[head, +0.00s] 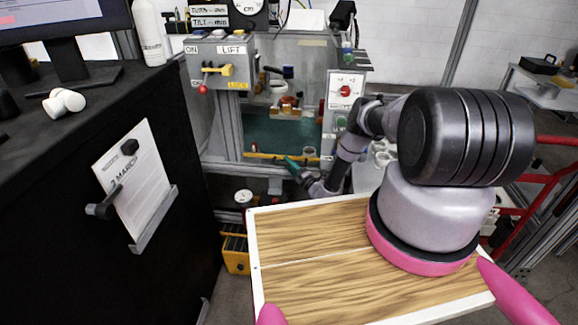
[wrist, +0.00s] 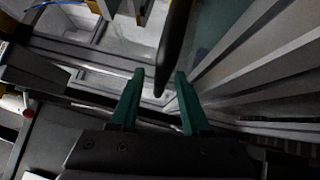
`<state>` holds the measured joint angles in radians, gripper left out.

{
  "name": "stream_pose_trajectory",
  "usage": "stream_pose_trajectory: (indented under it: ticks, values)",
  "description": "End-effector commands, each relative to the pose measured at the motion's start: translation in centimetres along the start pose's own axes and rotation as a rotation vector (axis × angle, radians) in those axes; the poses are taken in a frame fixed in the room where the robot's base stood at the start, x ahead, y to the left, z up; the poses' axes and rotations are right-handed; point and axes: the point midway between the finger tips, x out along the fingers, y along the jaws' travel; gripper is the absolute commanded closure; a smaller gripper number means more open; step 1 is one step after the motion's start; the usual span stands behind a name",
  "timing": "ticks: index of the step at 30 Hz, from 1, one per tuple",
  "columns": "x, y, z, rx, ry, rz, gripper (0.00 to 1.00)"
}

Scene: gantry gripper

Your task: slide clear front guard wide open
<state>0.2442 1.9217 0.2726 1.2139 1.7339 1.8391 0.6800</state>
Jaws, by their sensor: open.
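The clear front guard (head: 262,132) is a see-through pane across the front of the gantry machine, with a yellow strip (head: 262,156) along its lower edge. Parts inside show through it, and I cannot tell how far it stands open. My gripper (head: 291,164) is low in front of the pane, near the yellow strip. In the wrist view my gripper (wrist: 158,80) has its two green fingers apart. A dark rounded bar (wrist: 174,50), possibly the guard's handle, reaches down between the fingertips; no contact shows.
A control box with a yellow lift lever (head: 222,70) is at the machine's upper left. A box with a red button (head: 345,91) is at its right. A black desk (head: 75,150) borders the left. A metal frame (wrist: 255,65) runs close right of my fingers.

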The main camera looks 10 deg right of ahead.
Motion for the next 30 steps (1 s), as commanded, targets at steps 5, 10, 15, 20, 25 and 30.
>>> stream_pose_trajectory:
  ticks: [5, 10, 15, 20, 25, 30]
  values:
    - [-2.4, -0.1, 0.1, 0.003, -0.003, -0.003, 0.53]
    - [-6.0, -0.1, 0.1, 0.004, -0.004, -0.003, 0.53]
    - [-8.9, -0.1, 0.1, 0.003, -0.003, -0.004, 0.53]
    - [-10.4, -0.1, 0.0, 0.002, -0.002, -0.001, 0.53]
    - [-10.7, 0.0, 0.0, 0.001, -0.001, -0.001, 0.53]
    - [-10.7, 0.0, 0.0, 0.001, -0.001, -0.001, 0.53]
